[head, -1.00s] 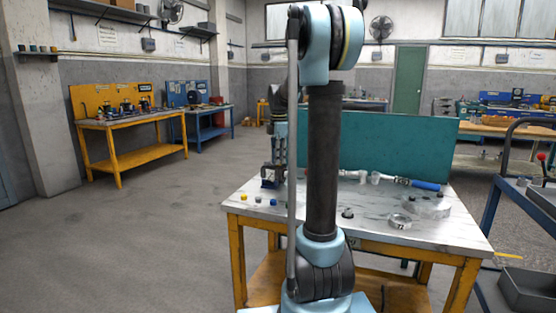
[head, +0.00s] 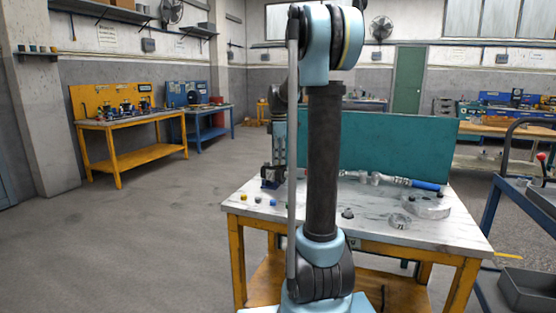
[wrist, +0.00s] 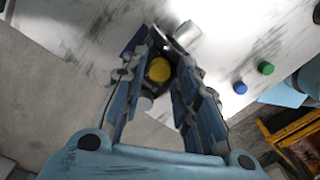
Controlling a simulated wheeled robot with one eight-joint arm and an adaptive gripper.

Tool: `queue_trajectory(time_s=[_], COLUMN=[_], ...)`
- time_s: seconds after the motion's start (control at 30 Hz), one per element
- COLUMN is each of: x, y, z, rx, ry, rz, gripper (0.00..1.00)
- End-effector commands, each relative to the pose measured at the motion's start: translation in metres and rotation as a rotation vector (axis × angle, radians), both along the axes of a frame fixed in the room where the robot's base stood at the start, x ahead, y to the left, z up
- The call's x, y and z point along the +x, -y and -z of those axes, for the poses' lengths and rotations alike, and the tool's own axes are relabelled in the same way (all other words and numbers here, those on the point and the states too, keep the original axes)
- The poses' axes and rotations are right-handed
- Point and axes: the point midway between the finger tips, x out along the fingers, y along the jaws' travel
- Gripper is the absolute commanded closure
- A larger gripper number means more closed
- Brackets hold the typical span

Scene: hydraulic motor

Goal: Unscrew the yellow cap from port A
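A round yellow cap (wrist: 159,69) shows in the wrist view between the far ends of my gripper's fingers. My gripper (wrist: 165,60) has its two fingers apart, one on each side of the cap, and I see no clear contact. The port under the cap is hidden. A dark blue part (wrist: 132,44) lies beyond the left finger, and a grey metal cylinder (wrist: 187,36) is beside the fingertips. In the head view my gripper (head: 272,176) is low over the table's left back, at a small dark blue part (head: 269,184).
Green (wrist: 266,68) and blue (wrist: 240,88) caps lie right of my fingers in the wrist view. A teal panel (head: 400,150) stands at the back.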

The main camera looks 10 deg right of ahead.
Motion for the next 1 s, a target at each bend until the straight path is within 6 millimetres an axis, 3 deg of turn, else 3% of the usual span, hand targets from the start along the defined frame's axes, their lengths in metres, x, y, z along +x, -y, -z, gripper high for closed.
queue_trajectory(time_s=[0.6,1.0], x=[-0.0001,0.0000], y=[0.0000,-0.0002], z=[0.0000,0.0000], rx=[0.000,0.000], ry=[0.000,0.000], rz=[0.605,0.648], gripper=[0.72,0.72])
